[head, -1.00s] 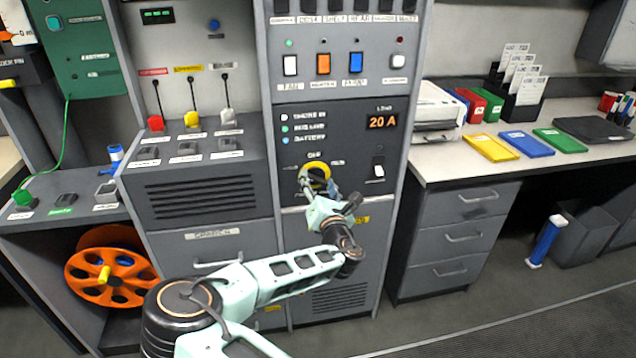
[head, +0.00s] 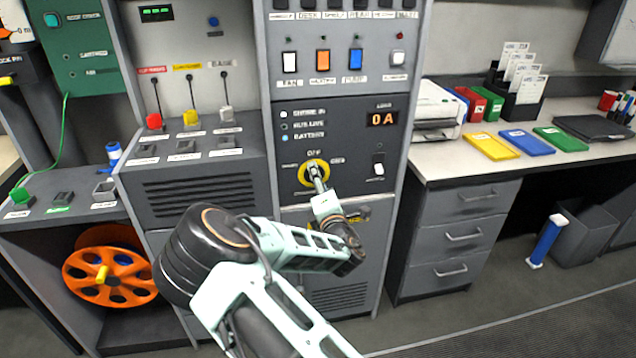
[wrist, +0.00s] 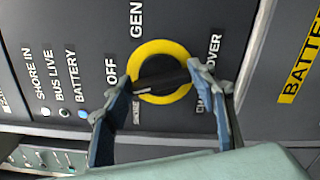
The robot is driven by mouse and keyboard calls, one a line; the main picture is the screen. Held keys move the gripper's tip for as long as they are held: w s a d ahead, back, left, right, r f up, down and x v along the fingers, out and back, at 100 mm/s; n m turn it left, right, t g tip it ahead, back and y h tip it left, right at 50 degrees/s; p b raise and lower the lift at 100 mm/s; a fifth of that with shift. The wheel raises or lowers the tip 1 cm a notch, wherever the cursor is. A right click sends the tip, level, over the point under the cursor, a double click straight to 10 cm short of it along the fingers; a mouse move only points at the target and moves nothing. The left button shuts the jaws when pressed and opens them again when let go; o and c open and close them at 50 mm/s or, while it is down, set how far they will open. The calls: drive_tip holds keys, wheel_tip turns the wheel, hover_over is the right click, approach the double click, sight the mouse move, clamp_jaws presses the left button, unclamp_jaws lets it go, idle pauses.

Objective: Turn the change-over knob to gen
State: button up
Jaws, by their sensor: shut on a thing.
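The change-over knob is a dark bar (wrist: 162,77) on a yellow round plate (wrist: 180,50) in the wrist view, and the plate also shows in the head view (head: 304,182). The white mark on the bar points roughly at OFF, which is left of the knob in the wrist view. GEN (wrist: 137,20) is above it there and SHORE below left. My gripper (wrist: 161,80) is shut on the knob, one finger at each end of the bar. In the head view my gripper (head: 316,175) hides part of the knob.
The display (head: 383,119) reads 0 A. The SHORE IN and BATTERY lamps are lit and BUS LIVE is dark. A toggle switch (head: 378,167) is right of the knob; rocker switches (head: 322,62) are above. A desk (head: 440,160) stands to the right.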

drive_tip(key=shift+a+f+m+b, duration=0.1)
drive_tip(key=shift+f+m+b, duration=0.05)
drive_tip(key=shift+m+b, duration=3.15)
drive_tip(key=shift+f+m+b, duration=0.1)
drive_tip(key=shift+m+b, duration=1.95)
drive_tip(key=shift+m, duration=2.45)
drive_tip(key=o, duration=1.1)
drive_tip(key=shift+o, duration=0.3)
drive_tip(key=shift+s, duration=0.1)
drive_tip(key=v, duration=1.2)
drive_tip(key=shift+r, duration=0.1)
